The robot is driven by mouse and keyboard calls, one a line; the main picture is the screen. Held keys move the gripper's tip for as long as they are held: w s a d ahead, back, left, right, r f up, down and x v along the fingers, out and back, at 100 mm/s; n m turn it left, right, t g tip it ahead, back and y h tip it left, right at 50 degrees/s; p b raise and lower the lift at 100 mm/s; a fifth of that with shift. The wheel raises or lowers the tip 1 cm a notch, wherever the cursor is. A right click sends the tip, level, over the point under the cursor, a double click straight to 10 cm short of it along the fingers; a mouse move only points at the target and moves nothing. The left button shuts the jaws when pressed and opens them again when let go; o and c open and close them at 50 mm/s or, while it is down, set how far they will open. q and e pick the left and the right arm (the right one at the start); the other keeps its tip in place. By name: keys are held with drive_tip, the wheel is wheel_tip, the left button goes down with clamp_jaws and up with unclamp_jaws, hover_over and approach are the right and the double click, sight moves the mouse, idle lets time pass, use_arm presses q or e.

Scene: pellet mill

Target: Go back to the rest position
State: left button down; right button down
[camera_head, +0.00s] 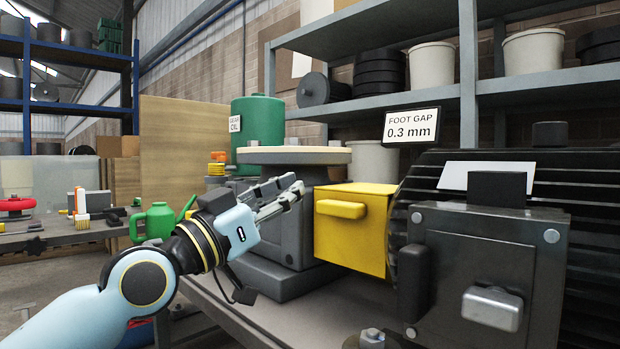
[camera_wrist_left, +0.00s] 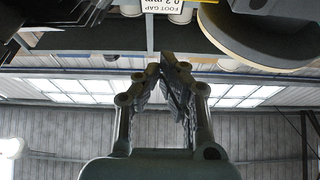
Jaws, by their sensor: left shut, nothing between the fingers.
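My left gripper (camera_head: 289,194) comes in from the left in the head view. Its fingers are shut with nothing between them. They point up and to the right, in front of the grey machine body below a round pale-topped disc (camera_head: 294,155), and left of a yellow box (camera_head: 350,228) with a handle. In the left wrist view the gripper (camera_wrist_left: 166,62) shows its fingertips together, with the roof and windows behind. My right gripper is in neither view.
A dark finned motor with a terminal box (camera_head: 485,255) fills the right side. A sign reading 0.3 mm (camera_head: 411,126) stands above the yellow box. Grey shelves (camera_head: 430,93) with buckets stand behind.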

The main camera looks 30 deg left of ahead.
use_arm(q)
drive_tip(key=s+d+f+g+y, duration=0.15)
drive_tip(key=s+f+g, duration=0.35)
drive_tip(key=f, duration=0.7)
drive_tip(key=s+d+f+g+y, duration=0.1)
drive_tip(key=s+f+g+y, duration=0.35)
drive_tip(key=f, duration=0.65)
drive_tip(key=s+a+f+n+g+y, duration=0.15)
drive_tip(key=s+f+g, duration=0.3)
drive_tip(key=s, duration=0.55)
drive_tip(key=s+a+f+n+g+y, duration=0.15)
drive_tip(key=s+a+f+g, duration=0.35)
drive_tip(key=s, duration=0.6)
wheel_tip(320, 180, down, 28)
drive_tip(key=s, duration=0.3)
drive_tip(key=s+a+f+g+h, duration=0.1)
drive_tip(key=s+f, duration=1.3)
drive_tip(key=s, duration=0.4)
drive_tip(key=shift+s+a+f, duration=0.15)
drive_tip(key=shift+a, duration=0.25)
